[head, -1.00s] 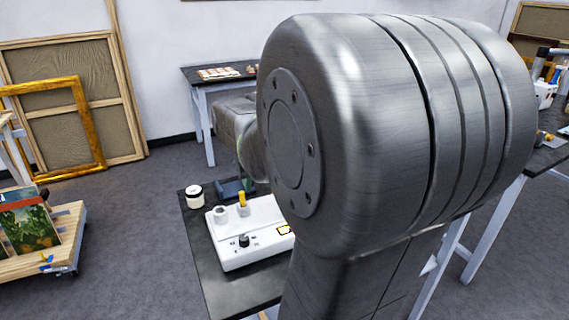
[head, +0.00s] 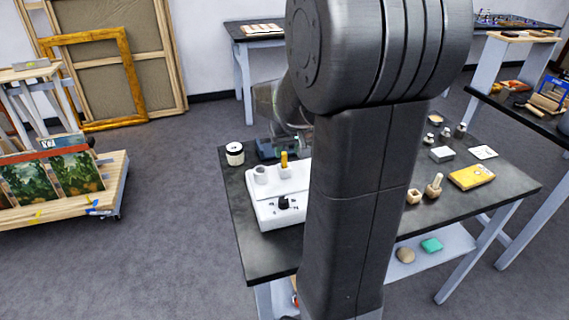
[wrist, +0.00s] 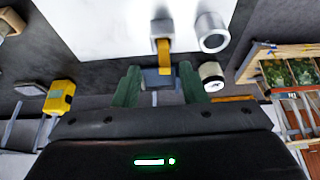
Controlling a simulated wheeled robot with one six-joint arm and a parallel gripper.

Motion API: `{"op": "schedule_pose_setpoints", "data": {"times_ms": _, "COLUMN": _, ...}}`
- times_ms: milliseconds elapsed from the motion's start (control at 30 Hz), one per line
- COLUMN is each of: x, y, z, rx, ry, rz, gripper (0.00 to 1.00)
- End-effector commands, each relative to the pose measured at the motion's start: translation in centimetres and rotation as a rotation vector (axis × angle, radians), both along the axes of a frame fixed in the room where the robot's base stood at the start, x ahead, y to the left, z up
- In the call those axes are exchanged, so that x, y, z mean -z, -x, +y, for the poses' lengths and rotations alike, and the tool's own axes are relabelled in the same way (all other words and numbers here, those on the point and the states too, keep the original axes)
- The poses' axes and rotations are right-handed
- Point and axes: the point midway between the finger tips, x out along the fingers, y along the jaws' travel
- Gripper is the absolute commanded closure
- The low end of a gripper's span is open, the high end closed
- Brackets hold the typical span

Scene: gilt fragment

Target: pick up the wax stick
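The wax stick appears to be the yellow-orange stick (head: 284,159) standing upright in a small holder on a white device (head: 281,211). In the wrist view the stick (wrist: 164,58) stands beyond the fingertips, roughly in line with the gap between them. My gripper (wrist: 160,78) is open, with two green fingers spread apart and nothing between them. In the head view my arm hides most of the gripper, above and behind the device. A grey cup (head: 260,175) stands beside the stick on the device.
A dark table (head: 265,257) carries the device. A lidded white jar (head: 235,153) and a blue-grey block (head: 275,148) stand close to the stick. A cart with paintings (head: 110,185) stands left.

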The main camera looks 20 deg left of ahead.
Motion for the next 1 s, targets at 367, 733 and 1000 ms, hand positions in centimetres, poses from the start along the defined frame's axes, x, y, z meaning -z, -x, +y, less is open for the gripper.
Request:
{"op": "schedule_pose_setpoints", "data": {"times_ms": 367, "x": 3.7, "y": -1.2, "z": 1.6, "rx": -0.001, "ry": 0.002, "rz": 0.001, "gripper": 0.62}}
{"op": "schedule_pose_setpoints", "data": {"times_ms": 733, "x": 3.8, "y": -1.2, "z": 1.6, "rx": -0.001, "ry": 0.001, "rz": 0.001, "gripper": 0.87}}
{"op": "schedule_pose_setpoints", "data": {"times_ms": 1000, "x": 3.7, "y": -1.3, "z": 1.6, "rx": -0.001, "ry": 0.001, "rz": 0.001, "gripper": 1.0}}
